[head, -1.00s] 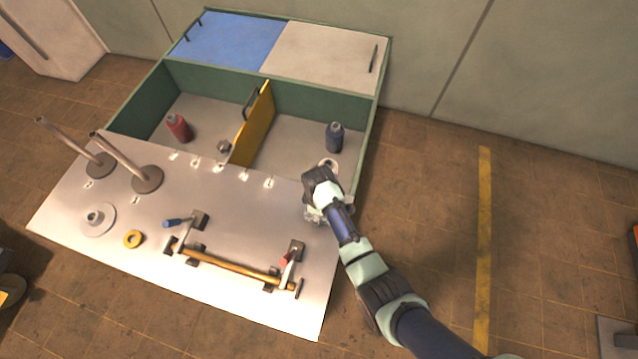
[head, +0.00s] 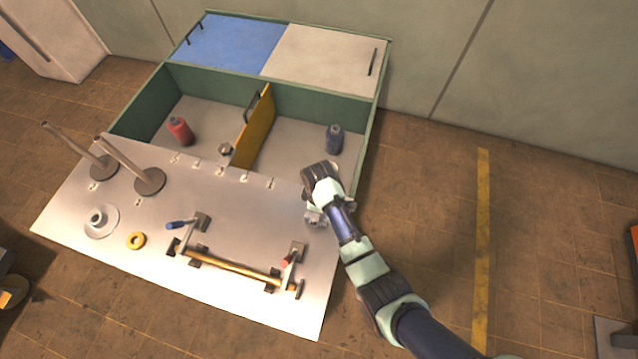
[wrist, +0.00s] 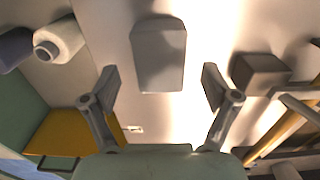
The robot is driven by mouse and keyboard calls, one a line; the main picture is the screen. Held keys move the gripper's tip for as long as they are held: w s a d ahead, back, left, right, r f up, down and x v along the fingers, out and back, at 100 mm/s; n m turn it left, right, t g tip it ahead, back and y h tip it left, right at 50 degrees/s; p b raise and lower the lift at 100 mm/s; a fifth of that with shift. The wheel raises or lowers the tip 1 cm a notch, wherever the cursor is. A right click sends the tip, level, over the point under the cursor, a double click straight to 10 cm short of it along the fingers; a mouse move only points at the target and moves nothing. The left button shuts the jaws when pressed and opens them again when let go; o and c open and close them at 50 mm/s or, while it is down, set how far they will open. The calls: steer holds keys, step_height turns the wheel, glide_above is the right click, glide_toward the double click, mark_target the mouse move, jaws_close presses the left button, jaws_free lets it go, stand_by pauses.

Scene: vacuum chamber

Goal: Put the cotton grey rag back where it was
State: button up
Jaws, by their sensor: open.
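A plain grey block-shaped thing (wrist: 158,58) lies on the light worktop in the wrist view. It may be the folded grey rag, but its cloth texture does not show. My gripper (wrist: 160,82) is open, with one finger on each side of the near end of this thing. No contact shows. In the head view my gripper (head: 328,212) is over the right edge of the worktop (head: 228,225), and my own wrist hides what is under it.
A clamp fixture with a yellow bar (head: 236,267) stands beside the gripper. A red bottle (head: 180,130) stands left.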

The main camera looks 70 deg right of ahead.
step_height(320, 180, up, 8)
steer(key=p, duration=0.2)
steer(key=shift+r, duration=0.15)
steer(key=w+a+r+t+h, duration=0.1)
steer(key=w+a+r+t, duration=0.3)
steer(key=w+a+r, duration=0.55)
steer(key=w+a+r+t+h, duration=0.1)
steer(key=w+a+r+t, duration=0.5)
steer(key=a+r, duration=0.55)
steer(key=s+a+r+t+y, duration=0.1)
steer(key=a+r+t+y, duration=0.1)
steer(key=a+r, duration=0.7)
steer(key=a, duration=0.4)
steer(key=shift+r+t, duration=0.15)
steer(key=shift+t, duration=0.25)
step_height(320, 180, up, 34)
steer(key=p, duration=3.4)
steer(key=shift+d+f, duration=0.15)
steer(key=shift+f, duration=0.1)
